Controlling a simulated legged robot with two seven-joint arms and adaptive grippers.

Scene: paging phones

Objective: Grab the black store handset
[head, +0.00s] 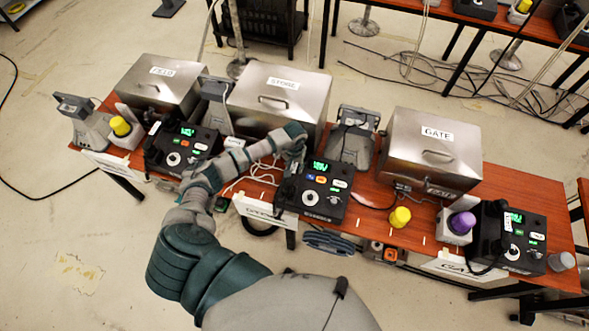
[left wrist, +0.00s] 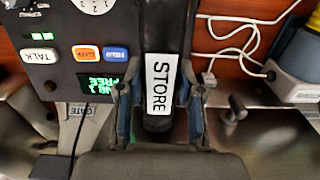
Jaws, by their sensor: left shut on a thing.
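The black handset (left wrist: 158,125) carries a white STORE label and lies between the two fingers of my left gripper (left wrist: 160,100) in the left wrist view. The gripper is shut on it, one finger on each side. In the head view my left gripper (head: 295,140) reaches down at the upper left of the middle black phone base (head: 317,190), which has a green display. The handset lies along the left side of that base; whether it still touches its rest I cannot tell. The phone's TALK and FIELD buttons (left wrist: 60,55) show beside it. My right gripper is not in view.
Metal boxes labelled STORE (head: 280,95) and GATE (head: 433,150) stand behind the phones. Another black phone (head: 185,145) is at left and one (head: 520,238) at right. White cables (left wrist: 240,45) lie near the gripper. A yellow knob (head: 400,217) stands right of the middle phone.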

